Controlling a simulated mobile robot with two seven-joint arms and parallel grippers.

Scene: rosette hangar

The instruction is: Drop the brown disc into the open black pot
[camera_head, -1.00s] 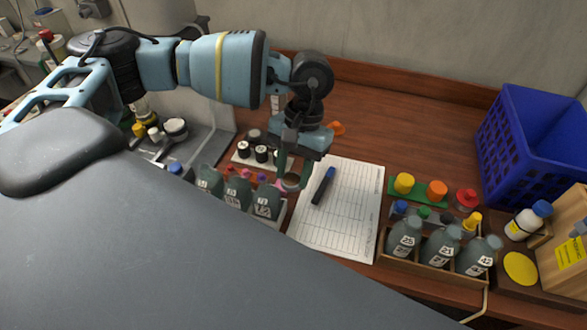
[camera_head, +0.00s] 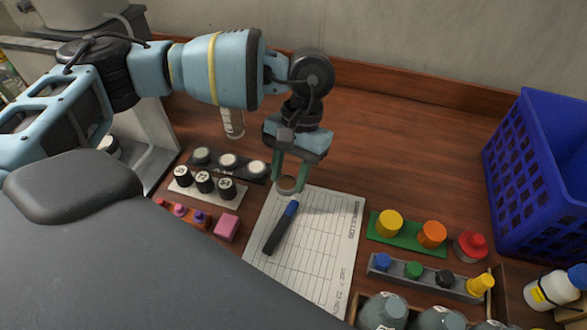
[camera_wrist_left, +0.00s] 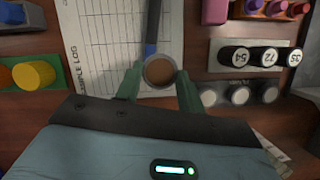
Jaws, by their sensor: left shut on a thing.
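My left gripper (camera_head: 288,186) is shut on the brown disc (camera_wrist_left: 160,72), a small round piece with a pale rim between the green fingertips. In the head view the disc (camera_head: 288,184) shows small, near the top left edge of the paper and the marker's blue end. I cannot make out for certain an open black pot. Several dark, round pieces with pale tops stand in a black rack (camera_head: 214,167) left of the gripper. In front of it, black numbered pots (camera_head: 204,182) stand on a pale rack. My right gripper is not in view.
A dark marker (camera_head: 279,232) lies on the log sheet (camera_head: 318,235). Right are a green board (camera_head: 410,240) with yellow and orange pieces, a grey rack (camera_head: 425,281) of coloured caps, and a blue crate (camera_head: 530,180). A pink block (camera_head: 227,228) is left. The wood behind the sheet is clear.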

